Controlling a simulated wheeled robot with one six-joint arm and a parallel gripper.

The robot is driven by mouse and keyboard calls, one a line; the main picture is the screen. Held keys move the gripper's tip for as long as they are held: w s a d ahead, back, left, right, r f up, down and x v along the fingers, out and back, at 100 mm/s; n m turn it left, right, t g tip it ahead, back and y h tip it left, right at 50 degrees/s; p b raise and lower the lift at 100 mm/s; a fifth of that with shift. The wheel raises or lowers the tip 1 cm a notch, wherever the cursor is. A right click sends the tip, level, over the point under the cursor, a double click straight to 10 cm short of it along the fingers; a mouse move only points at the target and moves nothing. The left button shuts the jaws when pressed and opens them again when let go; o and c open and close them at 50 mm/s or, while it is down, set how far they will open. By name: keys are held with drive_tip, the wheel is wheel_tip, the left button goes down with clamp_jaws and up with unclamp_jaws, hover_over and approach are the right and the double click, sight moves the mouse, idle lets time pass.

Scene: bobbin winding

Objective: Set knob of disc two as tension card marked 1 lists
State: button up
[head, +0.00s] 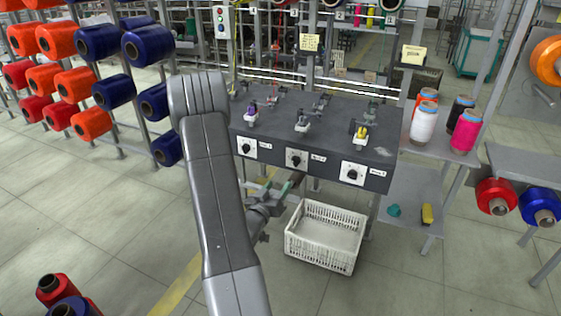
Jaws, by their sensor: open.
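The dark winder bench (270,125) carries three black knobs on white plates along its front face. The knob of disc two (296,159) is the middle one; its pointer direction is too small to read. The left knob (246,148) and right knob (352,174) flank it. A tension card (310,42) hangs on the post above the bench, and another card (413,55) stands at the right; their writing and marks are not legible. My gripper (276,186) is open and empty, low in front of the bench, below the left and middle knobs and apart from them.
A white crate (320,258) stands on the floor below the bench. Cones of thread (424,123) stand on a side table at the right. A rack of orange and blue spools (97,40) is at the left. The floor in front is mostly clear.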

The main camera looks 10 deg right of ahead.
sight(294, 164)
drive_tip(key=p+x, duration=0.1)
drive_tip(key=x, duration=1.2)
drive_tip(key=shift+d+p, duration=0.2)
drive_tip(key=shift+p, duration=0.15)
drive_tip(key=c, duration=1)
